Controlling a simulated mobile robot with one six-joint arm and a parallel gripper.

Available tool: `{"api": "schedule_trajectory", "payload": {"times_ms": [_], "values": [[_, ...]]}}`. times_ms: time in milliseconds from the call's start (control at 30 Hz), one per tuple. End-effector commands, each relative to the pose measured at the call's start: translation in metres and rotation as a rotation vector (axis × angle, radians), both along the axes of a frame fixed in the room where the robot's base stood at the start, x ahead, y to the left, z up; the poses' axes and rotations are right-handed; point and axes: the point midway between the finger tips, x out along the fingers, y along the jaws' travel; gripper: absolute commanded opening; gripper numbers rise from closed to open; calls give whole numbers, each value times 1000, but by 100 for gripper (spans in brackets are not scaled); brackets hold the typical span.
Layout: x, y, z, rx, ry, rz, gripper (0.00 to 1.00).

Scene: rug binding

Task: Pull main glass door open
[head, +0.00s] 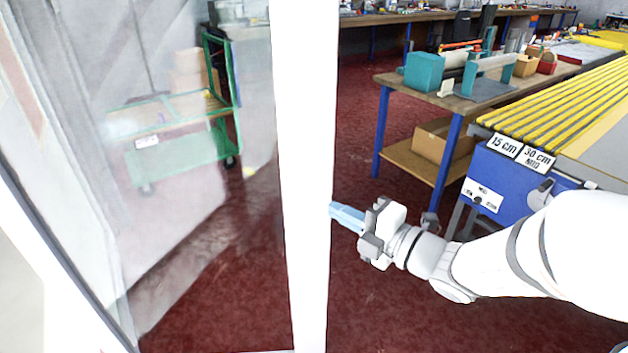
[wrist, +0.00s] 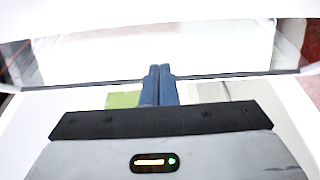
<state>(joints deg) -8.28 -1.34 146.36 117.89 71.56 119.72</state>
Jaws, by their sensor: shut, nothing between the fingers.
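The main glass door (head: 215,225) fills the left half of the head view, with a clear pane in a white frame. Its white vertical edge (head: 303,180) stands upright near the middle of the view, with an opening to its right. My gripper (head: 336,214) is just right of that edge, its blue fingers pointing left at it. In the wrist view my gripper (wrist: 160,72) has its two fingers together and empty, in front of a white frame and glass. I cannot tell whether the fingertips touch the door. No handle is clearly visible.
Beyond the opening stand a wooden workbench (head: 470,95) with blue legs and a blue machine (head: 490,185) with yellow rails at right. A green cart (head: 180,140) shows through the glass. Red floor (head: 350,110) is clear between the door and the bench.

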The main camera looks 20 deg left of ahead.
Motion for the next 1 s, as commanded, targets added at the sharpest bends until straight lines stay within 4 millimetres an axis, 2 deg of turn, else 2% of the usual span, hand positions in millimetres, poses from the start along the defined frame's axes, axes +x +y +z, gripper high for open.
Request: {"api": "schedule_trajectory", "payload": {"times_ms": [233, 333, 1000], "values": [[11, 23, 0, 11, 15, -2, 0], [14, 26, 7, 13, 18, -1, 0], [21, 45, 6, 9, 15, -3, 0]]}}
